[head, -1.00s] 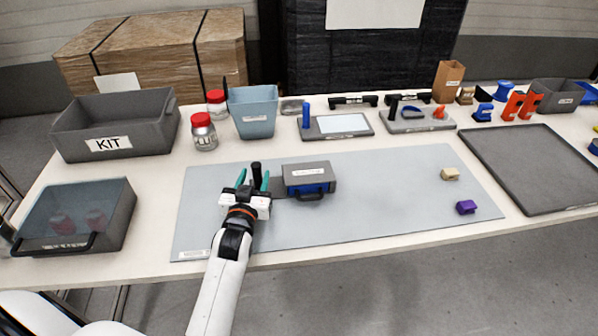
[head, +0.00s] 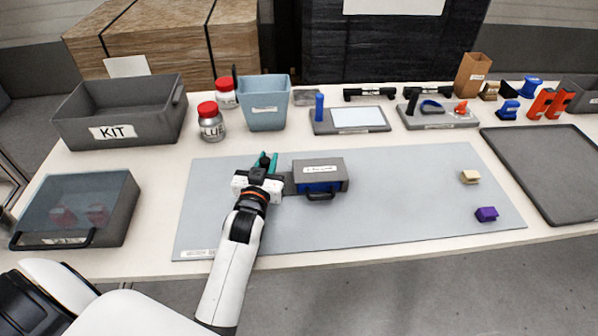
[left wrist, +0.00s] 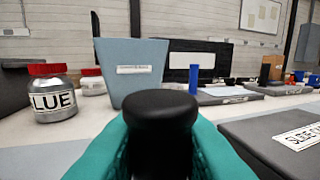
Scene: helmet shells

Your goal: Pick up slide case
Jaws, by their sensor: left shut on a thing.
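The slide case (head: 318,167) is a grey box with a blue front section and a dark front handle. It sits on the blue-grey mat (head: 420,200), and its labelled top shows at the right of the left wrist view (left wrist: 300,137). My left gripper (head: 266,163), with teal fingers, is just left of the case. It is shut on a black round-topped knob (left wrist: 160,105), which stands upright between the fingers in the left wrist view. A dark grey piece (head: 289,184) lies between the gripper and the case; I cannot tell how the knob joins it. My right gripper is out of view.
A KIT bin (head: 120,115), a glue jar (head: 210,125) and a blue bin (head: 264,110) stand behind left. A clear-lidded box (head: 80,210) is at left. Tan (head: 470,176) and purple (head: 486,214) blocks lie on the mat's right. A dark tray (head: 545,170) is far right.

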